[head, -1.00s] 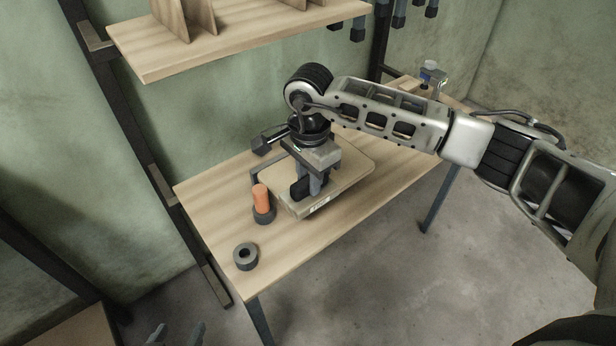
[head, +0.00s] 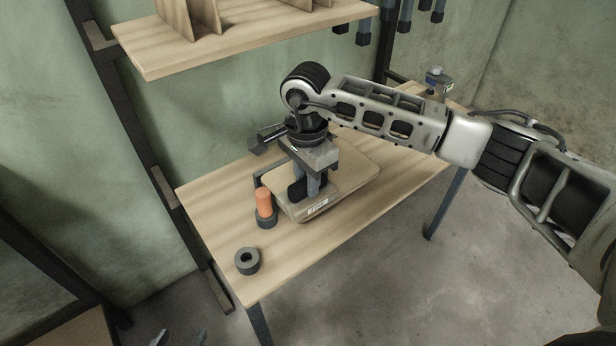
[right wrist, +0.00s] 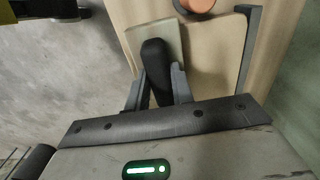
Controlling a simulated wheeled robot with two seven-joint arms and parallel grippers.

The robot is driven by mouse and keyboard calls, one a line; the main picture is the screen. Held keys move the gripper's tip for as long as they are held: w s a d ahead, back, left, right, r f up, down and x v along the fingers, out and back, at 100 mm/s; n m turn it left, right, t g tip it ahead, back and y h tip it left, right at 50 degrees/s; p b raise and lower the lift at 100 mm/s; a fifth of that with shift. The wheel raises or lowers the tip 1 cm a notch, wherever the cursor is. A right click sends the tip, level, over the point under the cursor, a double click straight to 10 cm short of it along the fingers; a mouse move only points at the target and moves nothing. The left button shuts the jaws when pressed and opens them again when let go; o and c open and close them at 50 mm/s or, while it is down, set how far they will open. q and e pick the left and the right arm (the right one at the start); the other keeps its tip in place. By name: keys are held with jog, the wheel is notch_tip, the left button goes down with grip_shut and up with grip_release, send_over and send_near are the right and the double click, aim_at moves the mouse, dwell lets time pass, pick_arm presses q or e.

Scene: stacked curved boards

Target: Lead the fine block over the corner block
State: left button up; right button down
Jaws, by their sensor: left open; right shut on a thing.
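My right gripper (head: 313,188) points down over the near left part of a pale board stack with rounded corners (head: 345,190) on the table. It is shut on a dark rounded block (right wrist: 156,70), which I take as the fine block; it also shows in the head view (head: 296,190). A grey-green plate (right wrist: 160,38) lies by the block's far end in the right wrist view. I cannot tell which piece is the corner block, or whether the held block touches the surface below. My left gripper (head: 180,338) is open and empty, barely in view at the bottom edge.
An orange cylinder (head: 264,200) stands in a dark ring beside the board's left corner. A loose dark ring (head: 247,261) lies on the table's front left. A wooden shelf (head: 240,38) overhangs behind. The table's near strip (head: 300,250) is clear.

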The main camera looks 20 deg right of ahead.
jog(key=shift+s+a, duration=0.25)
jog(key=shift+a, duration=0.2)
jog(key=shift+w+r, duration=0.1)
jog(key=shift+r, duration=0.1)
jog(key=shift+d+r+p, duration=0.1)
jog(key=shift+r+p, duration=0.2)
jog(key=shift+r, duration=0.35)
jog(key=shift+r+p, duration=1.75)
jog(key=shift+r, duration=1.3)
